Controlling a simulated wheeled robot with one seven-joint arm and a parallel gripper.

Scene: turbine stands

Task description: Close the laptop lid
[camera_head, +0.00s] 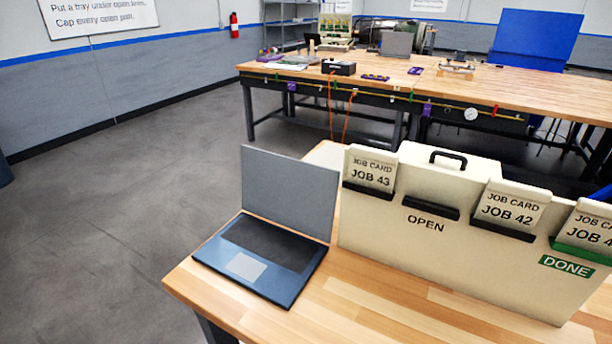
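A dark blue laptop (262,252) stands open near the left end of the wooden table, with its keyboard and light touchpad showing. Its grey lid (290,190) is raised, roughly upright, at the back of the base. My gripper is not in the head camera view.
A cream job card board (390,235) with several cards and a black-handled case top (448,155) stands just right of the laptop on the wooden table (350,318). Open floor (110,210) lies to the left. A long workbench (440,85) with tools stands behind.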

